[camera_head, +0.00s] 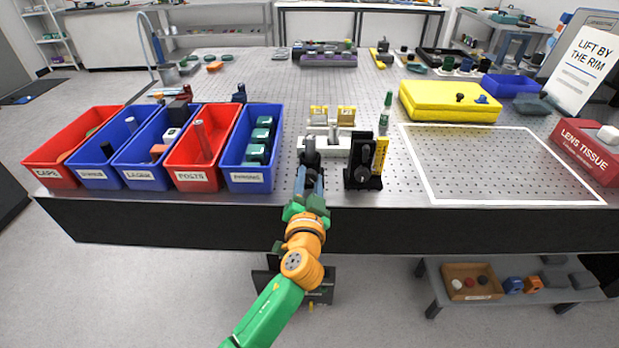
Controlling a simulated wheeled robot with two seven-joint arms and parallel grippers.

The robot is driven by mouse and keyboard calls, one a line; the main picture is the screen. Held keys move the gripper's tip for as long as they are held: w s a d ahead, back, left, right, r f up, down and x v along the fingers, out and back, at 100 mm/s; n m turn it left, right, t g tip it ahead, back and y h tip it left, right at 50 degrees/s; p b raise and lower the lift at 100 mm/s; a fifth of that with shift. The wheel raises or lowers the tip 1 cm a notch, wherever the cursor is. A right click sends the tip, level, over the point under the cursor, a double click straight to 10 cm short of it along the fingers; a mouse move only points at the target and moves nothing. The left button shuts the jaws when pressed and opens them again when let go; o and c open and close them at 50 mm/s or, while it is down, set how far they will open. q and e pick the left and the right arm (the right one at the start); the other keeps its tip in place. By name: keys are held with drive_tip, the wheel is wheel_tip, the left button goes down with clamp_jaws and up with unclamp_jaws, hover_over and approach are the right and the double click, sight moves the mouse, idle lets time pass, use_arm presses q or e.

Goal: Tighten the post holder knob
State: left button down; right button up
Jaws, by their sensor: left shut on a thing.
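My left gripper (310,160) reaches in from the bottom of the view to the front part of the perforated table. It is shut at a small dark upright piece, which I take to be the post holder knob; the fingers hide most of it. The piece stands in front of a white base (345,139) that has two brass-coloured blocks (346,116) behind it. A black mount (362,170) with a yellow strip (381,152) stands apart, just right of the gripper. My right gripper is not in view.
Red and blue bins, including a posts bin (187,157), line the left front. A yellow case (451,103) and a white-outlined free area (490,165) are to the right, beside a red lens tissue box (590,150).

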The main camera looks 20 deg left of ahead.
use_arm(q)
drive_tip(key=m+p, duration=0.1)
drive_tip(key=m, duration=0.3)
drive_tip(key=shift+m, duration=0.3)
drive_tip(key=shift+f+m+p, duration=0.1)
drive_tip(key=shift+m+p, duration=0.55)
drive_tip(key=shift+m, duration=1.45)
drive_tip(key=c, duration=0.5)
unclamp_jaws()
drive_tip(key=v, duration=0.7)
drive_tip(key=shift+b, duration=0.45)
drive_tip(key=shift+d, duration=0.1)
